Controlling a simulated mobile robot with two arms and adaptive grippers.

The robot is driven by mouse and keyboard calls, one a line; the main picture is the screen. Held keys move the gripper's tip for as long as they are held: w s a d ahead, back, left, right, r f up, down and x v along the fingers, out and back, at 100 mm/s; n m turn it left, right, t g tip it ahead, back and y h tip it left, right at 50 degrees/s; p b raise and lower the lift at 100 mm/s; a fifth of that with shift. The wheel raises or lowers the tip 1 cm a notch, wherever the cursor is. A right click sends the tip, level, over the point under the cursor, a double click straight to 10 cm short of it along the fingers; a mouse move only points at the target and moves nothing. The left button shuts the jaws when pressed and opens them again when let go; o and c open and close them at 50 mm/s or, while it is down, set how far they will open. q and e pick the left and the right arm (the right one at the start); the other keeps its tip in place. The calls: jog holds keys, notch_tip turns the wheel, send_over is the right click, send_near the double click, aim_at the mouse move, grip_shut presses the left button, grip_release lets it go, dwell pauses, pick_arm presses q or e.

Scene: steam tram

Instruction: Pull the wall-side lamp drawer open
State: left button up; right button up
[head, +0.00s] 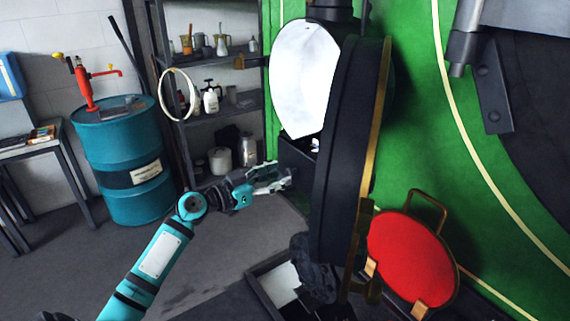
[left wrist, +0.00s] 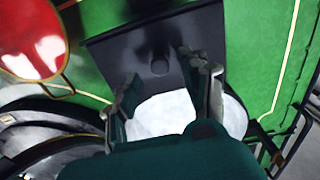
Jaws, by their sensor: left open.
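The black round lamp housing (head: 345,150) with a brass rim stands against the green panel. A dark box-like drawer (head: 294,160) sticks out at its left side, below a white disc (head: 303,80). In the left wrist view the dark drawer front (left wrist: 115,50) carries a round knob (left wrist: 160,67). My left gripper (head: 285,178) is open at the drawer's front. Its fingers (left wrist: 158,75) stand on either side of the knob in the picture; I cannot tell whether they touch it. How far the drawer is out is unclear. My right gripper is not in view.
A red disc with brass fittings (head: 410,258) sits low on the right, by the green panel (head: 415,130). A teal barrel (head: 120,165) with a red pump, shelves (head: 225,110) with cans, and a bench (head: 40,148) stand at the left. The floor (head: 200,255) beside my arm is clear.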

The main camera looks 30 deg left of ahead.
pick_arm(q)
jog(key=shift+p+x, duration=0.4)
jog(key=shift+x, duration=1.05)
jog(key=shift+c, duration=0.2)
grip_shut()
